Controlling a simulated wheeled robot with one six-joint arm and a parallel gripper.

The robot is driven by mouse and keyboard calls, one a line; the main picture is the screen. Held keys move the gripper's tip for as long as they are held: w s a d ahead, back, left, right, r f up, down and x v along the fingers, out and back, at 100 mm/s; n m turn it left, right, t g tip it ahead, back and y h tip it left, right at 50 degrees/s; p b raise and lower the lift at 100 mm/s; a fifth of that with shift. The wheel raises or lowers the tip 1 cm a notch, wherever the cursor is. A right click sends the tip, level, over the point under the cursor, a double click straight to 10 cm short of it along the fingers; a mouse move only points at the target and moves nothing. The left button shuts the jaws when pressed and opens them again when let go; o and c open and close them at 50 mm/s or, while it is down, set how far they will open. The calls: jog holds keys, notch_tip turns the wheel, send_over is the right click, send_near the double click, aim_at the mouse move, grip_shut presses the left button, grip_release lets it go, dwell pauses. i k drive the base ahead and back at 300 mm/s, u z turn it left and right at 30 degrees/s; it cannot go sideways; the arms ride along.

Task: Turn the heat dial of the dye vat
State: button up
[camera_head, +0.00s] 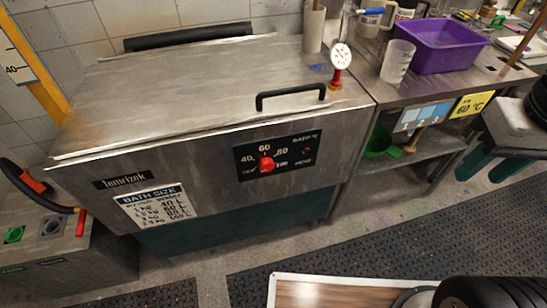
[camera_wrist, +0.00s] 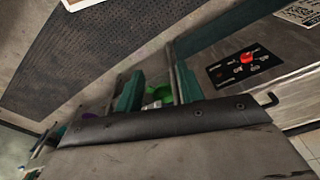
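The dye vat (camera_head: 190,85) is a large steel tank with a closed lid and a black lid handle (camera_head: 290,95). Its heat dial is a red knob (camera_head: 266,164) on a black panel (camera_head: 243,160) on the front face, with temperature numbers around it. The knob (camera_wrist: 246,57) and its panel also show at the upper right of the wrist view, at a slant. Nothing touches the knob in either view.
Right of the vat stands a steel table with a purple tub (camera_head: 440,50) and a clear beaker (camera_head: 397,62). A gauge (camera_head: 340,57) stands at the vat's right edge. Dark matting (camera_head: 390,230) covers floor before the vat.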

aim_at(266, 165)
jog(key=z, duration=0.55)
jog(key=i, duration=0.7)
jog(key=z, duration=0.55)
